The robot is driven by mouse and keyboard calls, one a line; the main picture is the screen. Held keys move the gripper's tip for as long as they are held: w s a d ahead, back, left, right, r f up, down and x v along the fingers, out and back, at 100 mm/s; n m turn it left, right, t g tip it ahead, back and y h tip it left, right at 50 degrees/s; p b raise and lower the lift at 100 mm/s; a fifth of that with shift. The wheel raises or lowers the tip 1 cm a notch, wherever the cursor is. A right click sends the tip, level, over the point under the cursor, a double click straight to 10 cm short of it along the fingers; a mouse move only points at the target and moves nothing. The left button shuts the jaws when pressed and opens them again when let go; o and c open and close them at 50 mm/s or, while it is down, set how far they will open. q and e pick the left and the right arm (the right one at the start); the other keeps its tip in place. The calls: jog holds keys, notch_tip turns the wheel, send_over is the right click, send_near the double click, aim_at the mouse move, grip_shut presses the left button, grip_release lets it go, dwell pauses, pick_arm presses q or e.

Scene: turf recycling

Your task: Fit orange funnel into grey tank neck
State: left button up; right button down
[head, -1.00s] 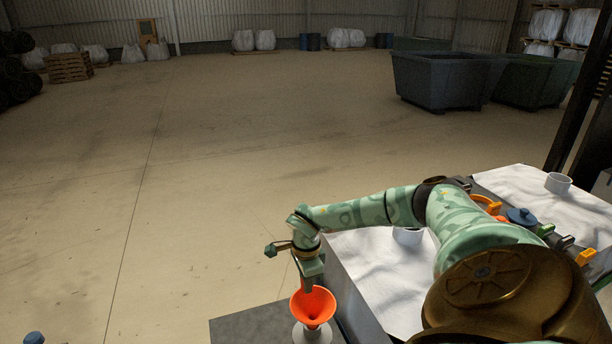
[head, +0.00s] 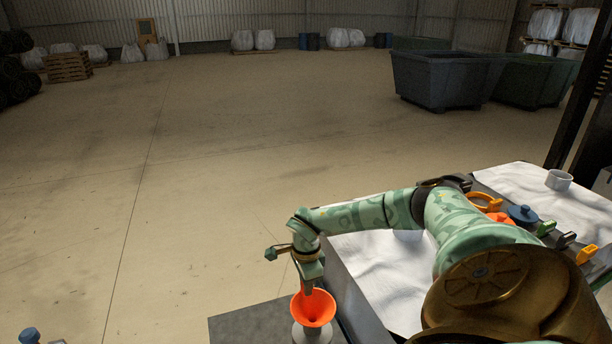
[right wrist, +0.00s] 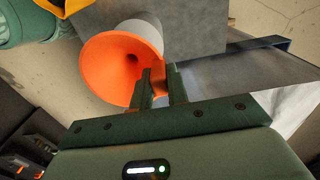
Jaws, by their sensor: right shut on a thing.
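The orange funnel (head: 314,310) sits wide mouth up directly over the pale grey tank neck (head: 311,336). My right gripper (head: 307,287) is shut on the funnel's rim at the far side. In the right wrist view the fingers (right wrist: 161,84) pinch the rim of the funnel (right wrist: 108,62), and the neck (right wrist: 143,31) is right behind the cone. The spout is hidden, so how deep it sits in the neck cannot be told. The neck rises from a flat grey tank top (head: 255,326). My left gripper is not in view.
A white-covered bench (head: 375,285) stands right of the tank, beneath my right arm. A small blue object (head: 30,336) shows at bottom left.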

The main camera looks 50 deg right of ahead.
jog(key=shift+f, duration=0.25)
jog(key=c, duration=1.3)
grip_release()
notch_tip(320, 180, up, 16)
jog(key=shift+r+p, duration=0.2)
jog(key=shift+p, duration=0.25)
